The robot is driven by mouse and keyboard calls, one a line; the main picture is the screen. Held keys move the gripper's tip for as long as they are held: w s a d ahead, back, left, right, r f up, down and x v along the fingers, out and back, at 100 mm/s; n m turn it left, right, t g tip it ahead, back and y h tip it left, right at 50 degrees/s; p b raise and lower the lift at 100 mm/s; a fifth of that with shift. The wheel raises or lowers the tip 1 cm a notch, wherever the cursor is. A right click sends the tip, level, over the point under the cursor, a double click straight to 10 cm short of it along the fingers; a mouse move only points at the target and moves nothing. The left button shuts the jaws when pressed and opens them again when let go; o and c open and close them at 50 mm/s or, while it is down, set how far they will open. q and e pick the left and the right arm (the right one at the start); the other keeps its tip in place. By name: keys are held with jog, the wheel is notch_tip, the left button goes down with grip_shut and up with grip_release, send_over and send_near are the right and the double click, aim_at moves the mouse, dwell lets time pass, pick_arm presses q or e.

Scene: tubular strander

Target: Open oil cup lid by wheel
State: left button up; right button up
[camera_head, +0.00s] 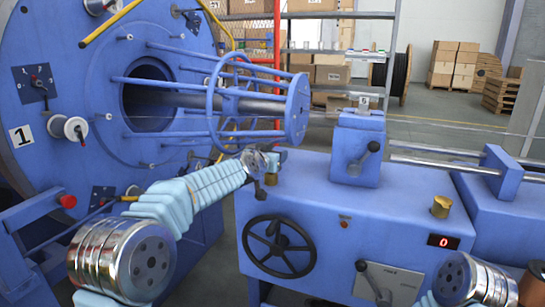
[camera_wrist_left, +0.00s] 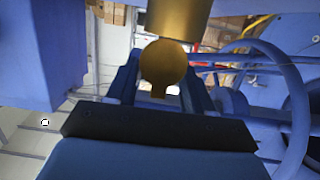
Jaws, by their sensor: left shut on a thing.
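A brass oil cup (camera_wrist_left: 180,18) fills the top of the left wrist view. Its round brass lid (camera_wrist_left: 164,62) shows as a disc with a small tab, at an angle to the cup body. My left gripper (camera_wrist_left: 160,88) has its two blue fingers on either side of the lid's tab, closed on the lid. In the head view my left gripper (camera_head: 260,161) is at the left top corner of the blue machine box, and mostly hides this cup. The black handwheel (camera_head: 279,247) is on the box front below it. My right gripper is out of view.
A second brass cup (camera_head: 441,206) stands on the right of the blue box (camera_head: 330,215). The blue spoked wheel (camera_head: 228,66) and rod cage are close behind my left gripper.

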pick_arm(q)
jog(key=shift+w+d+g+y, duration=0.2)
jog(key=shift+w+g+y, duration=0.25)
jog(key=shift+g, duration=0.65)
jog(key=shift+w+g, duration=0.3)
jog(key=shift+g, duration=0.4)
jog(key=shift+f, duration=0.1)
jog(key=o, duration=1)
jog(key=shift+c, duration=0.2)
